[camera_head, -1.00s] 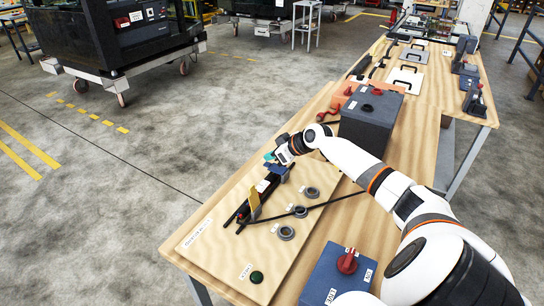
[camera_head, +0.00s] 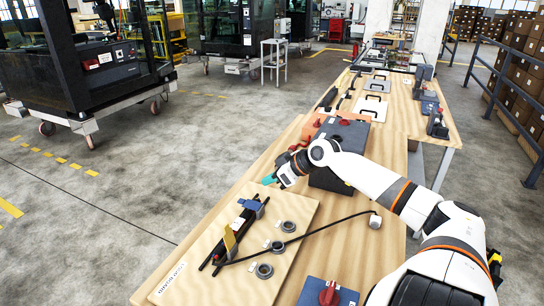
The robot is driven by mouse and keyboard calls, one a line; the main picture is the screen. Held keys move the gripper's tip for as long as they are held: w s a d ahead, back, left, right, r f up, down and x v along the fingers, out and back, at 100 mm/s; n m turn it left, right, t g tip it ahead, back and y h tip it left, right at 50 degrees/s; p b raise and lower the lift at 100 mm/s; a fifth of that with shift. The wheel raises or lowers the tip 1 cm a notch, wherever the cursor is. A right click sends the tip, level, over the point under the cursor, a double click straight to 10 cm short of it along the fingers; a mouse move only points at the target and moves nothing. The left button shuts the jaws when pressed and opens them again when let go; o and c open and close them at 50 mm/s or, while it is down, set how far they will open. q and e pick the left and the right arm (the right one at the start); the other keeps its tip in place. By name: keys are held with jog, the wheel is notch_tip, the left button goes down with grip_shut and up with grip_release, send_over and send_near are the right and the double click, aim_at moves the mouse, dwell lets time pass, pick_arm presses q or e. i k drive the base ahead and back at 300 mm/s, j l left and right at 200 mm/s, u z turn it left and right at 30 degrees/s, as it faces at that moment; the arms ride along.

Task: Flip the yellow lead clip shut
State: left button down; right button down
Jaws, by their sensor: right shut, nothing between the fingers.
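The yellow lead clip (camera_head: 230,239) stands up, tilted, at the near end of the black rails on the wooden board (camera_head: 205,272). It looks open, not lying flat. A black lead (camera_head: 318,231) runs from beside the clip across the board to a grey plug end (camera_head: 375,221) on the right. My right gripper (camera_head: 270,180), with teal fingertips, is shut and empty above the far edge of the board, beyond the blue block (camera_head: 251,205) and apart from the clip. My left gripper is not in view.
Several grey rings (camera_head: 288,226) are fixed on the board. A dark grey box (camera_head: 340,150) stands behind my right forearm. A blue box with a red knob (camera_head: 329,293) sits at the near edge. Handled plates (camera_head: 371,106) lie farther along the table.

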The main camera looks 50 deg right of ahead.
aim_at(229, 239)
jog(key=k+l, duration=0.2)
jog(key=k, duration=0.3)
jog(key=k+l, duration=0.2)
jog(key=k, duration=0.25)
jog(key=k+l, duration=0.25)
jog(key=k, duration=0.25)
